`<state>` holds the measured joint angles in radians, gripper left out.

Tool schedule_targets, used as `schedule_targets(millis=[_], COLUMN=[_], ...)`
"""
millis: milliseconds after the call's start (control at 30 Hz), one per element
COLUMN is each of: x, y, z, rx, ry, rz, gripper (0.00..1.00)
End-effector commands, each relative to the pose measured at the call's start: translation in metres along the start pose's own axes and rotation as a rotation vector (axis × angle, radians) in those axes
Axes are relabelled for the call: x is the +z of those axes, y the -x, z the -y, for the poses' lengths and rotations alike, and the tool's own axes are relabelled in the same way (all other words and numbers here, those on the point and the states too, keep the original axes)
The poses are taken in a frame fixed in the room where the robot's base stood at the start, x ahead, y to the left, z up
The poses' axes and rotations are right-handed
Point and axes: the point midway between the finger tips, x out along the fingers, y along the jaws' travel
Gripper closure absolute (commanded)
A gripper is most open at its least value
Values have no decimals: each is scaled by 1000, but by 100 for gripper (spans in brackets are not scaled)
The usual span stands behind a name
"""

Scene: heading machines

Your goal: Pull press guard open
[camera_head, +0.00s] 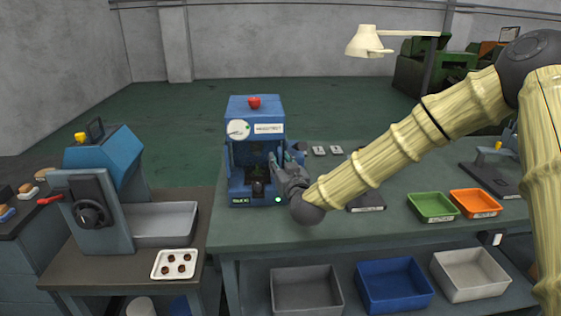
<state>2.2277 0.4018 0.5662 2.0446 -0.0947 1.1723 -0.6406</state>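The press (232,150) is a blue upright machine on the green-grey workbench, with a red button on top, a round dial and a white label on its upper front. Its front opening is dark. A guard cannot be made out clearly there; my gripper and the small scale hide whether one stands open or closed. My gripper (283,167) is at the right side of the press opening, close to or touching its right front edge. Its fingers are small and partly merged with the press, so their opening cannot be told.
Green (433,220) and orange (476,212) trays lie on the bench at right. Grey, blue and white bins sit below. Bench right of the press is partly clear.

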Motion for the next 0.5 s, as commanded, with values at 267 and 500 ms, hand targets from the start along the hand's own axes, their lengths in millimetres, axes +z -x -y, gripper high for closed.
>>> schedule_targets(millis=[267,500], x=[1,1], y=[-4,-4], z=[0,0], rx=[-1,0], ry=[0,0], rz=[2,1], gripper=[68,95])
